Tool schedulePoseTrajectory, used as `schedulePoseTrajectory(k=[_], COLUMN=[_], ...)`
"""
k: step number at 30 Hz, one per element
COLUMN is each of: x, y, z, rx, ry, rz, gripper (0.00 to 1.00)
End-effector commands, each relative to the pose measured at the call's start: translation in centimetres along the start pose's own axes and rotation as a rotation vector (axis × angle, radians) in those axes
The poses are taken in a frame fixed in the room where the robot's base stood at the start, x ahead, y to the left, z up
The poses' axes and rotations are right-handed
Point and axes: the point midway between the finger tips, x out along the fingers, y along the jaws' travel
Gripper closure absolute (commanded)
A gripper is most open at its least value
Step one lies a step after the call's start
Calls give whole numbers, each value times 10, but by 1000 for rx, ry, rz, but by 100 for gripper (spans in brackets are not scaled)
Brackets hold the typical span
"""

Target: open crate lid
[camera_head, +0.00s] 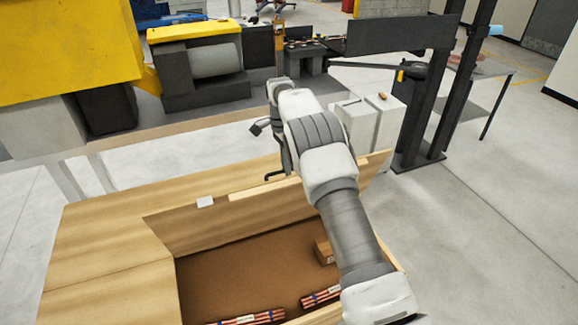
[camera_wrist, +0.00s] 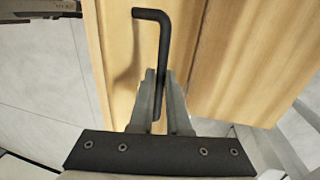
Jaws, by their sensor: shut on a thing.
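The wooden crate (camera_head: 105,292) stands in the foreground of the head view with its inside partly open to view. Its lid (camera_head: 232,221) is raised and tilted at the far side of the opening. A black bent handle (camera_wrist: 151,14) sticks out by the lid's wood in the wrist view; it also shows small in the head view (camera_head: 275,177). My gripper (camera_wrist: 160,88) is shut on the handle's straight part. In the head view my arm hides part of the lid and the crate's right side.
White boxes (camera_head: 356,122) and a dark post frame (camera_head: 425,110) stand behind on the right. A yellow machine (camera_head: 70,45) is at the back left. The floor at right is clear.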

Motion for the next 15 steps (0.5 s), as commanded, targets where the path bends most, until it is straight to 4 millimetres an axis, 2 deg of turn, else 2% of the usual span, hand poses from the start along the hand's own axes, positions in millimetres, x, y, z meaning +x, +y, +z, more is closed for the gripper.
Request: schedulePoseTrajectory(k=[1, 9, 10, 14, 15], x=[9, 9, 9, 8, 7], y=[-1, 0, 0, 0, 0], z=[1, 1, 1, 1, 0], rx=[0, 1, 1, 1, 1], ry=[-3, -3, -3, -2, -2], rz=[7, 8, 9, 8, 8], gripper=[100, 100, 80, 56, 55])
